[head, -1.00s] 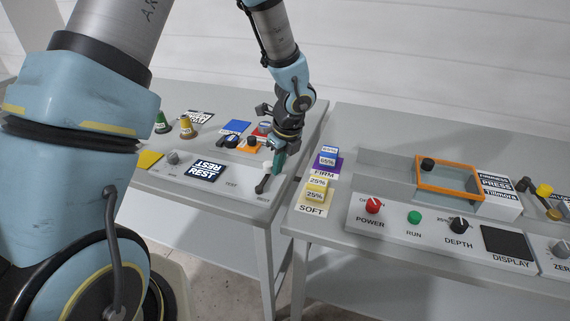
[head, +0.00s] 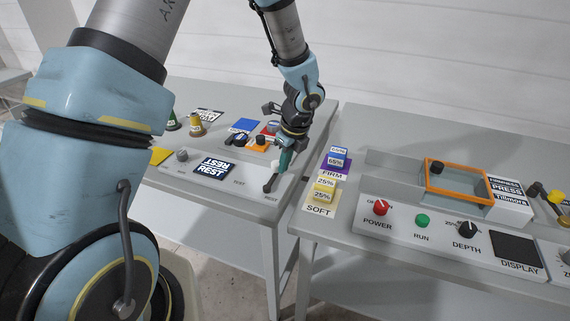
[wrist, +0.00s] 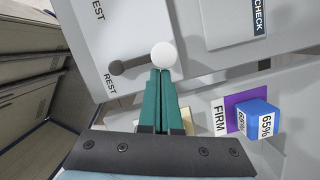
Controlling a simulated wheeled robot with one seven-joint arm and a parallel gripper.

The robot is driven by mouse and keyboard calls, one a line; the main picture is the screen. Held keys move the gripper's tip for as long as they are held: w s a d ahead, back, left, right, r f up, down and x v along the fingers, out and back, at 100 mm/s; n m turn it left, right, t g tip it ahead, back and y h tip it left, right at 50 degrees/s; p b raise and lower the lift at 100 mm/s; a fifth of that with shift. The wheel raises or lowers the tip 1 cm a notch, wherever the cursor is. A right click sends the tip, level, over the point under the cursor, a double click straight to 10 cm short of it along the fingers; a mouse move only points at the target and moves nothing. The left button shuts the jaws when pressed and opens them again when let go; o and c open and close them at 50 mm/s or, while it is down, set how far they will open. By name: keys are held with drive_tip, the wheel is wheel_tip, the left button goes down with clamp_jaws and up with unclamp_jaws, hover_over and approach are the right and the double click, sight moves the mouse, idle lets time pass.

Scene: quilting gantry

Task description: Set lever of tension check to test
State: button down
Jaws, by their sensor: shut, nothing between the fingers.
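The tension check lever (head: 270,182) is a dark rod with a white ball knob, on the grey panel of the left table. In the wrist view the rod (wrist: 134,64) runs from a dark round end beside the REST label (wrist: 110,83) to the white knob (wrist: 164,55). The TEST label (wrist: 98,10) lies farther up the panel there. My gripper (head: 284,167) is shut and empty, right beside the knob. In the wrist view its teal fingertips (wrist: 160,72) are together just below the knob; I cannot tell whether they touch it.
A REST sign (head: 214,169) and a grey knob (head: 182,155) are on the same panel. A gap separates the two tables.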

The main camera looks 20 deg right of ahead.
sight(270, 175)
drive_tip(key=shift+w, duration=0.1)
drive_tip(key=n, duration=0.1)
drive_tip(key=w+a+n, duration=0.1)
drive_tip(key=n, duration=0.1)
drive_tip(key=w+n+y, duration=0.1)
drive_tip(key=shift+a+n+g+p, duration=0.25)
drive_tip(key=shift+n+g+p, duration=0.15)
drive_tip(key=shift+w+a+n+g, duration=0.15)
drive_tip(key=shift+w+a+n, duration=0.15)
drive_tip(key=shift+n, duration=0.45)
drive_tip(key=shift+w+a+n+g, duration=0.2)
drive_tip(key=shift+a+n, duration=0.15)
drive_tip(key=shift+n, duration=0.35)
drive_tip(key=shift+w+a+n+g, duration=0.2)
drive_tip(key=shift+a+n, duration=0.1)
drive_tip(key=shift+n, duration=0.45)
drive_tip(key=shift+a, duration=0.1)
drive_tip(key=shift+s+d, duration=0.1)
drive_tip(key=shift+d, duration=0.2)
drive_tip(key=d, duration=0.2)
drive_tip(key=s+d+r, duration=0.1)
drive_tip(key=d, duration=0.1)
drive_tip(key=b+v, duration=0.2)
drive_tip(key=v, duration=0.6)
drive_tip(key=shift+s+r+y, duration=0.2)
drive_tip(key=shift+r+y, duration=0.1)
drive_tip(key=shift+r, duration=0.15)
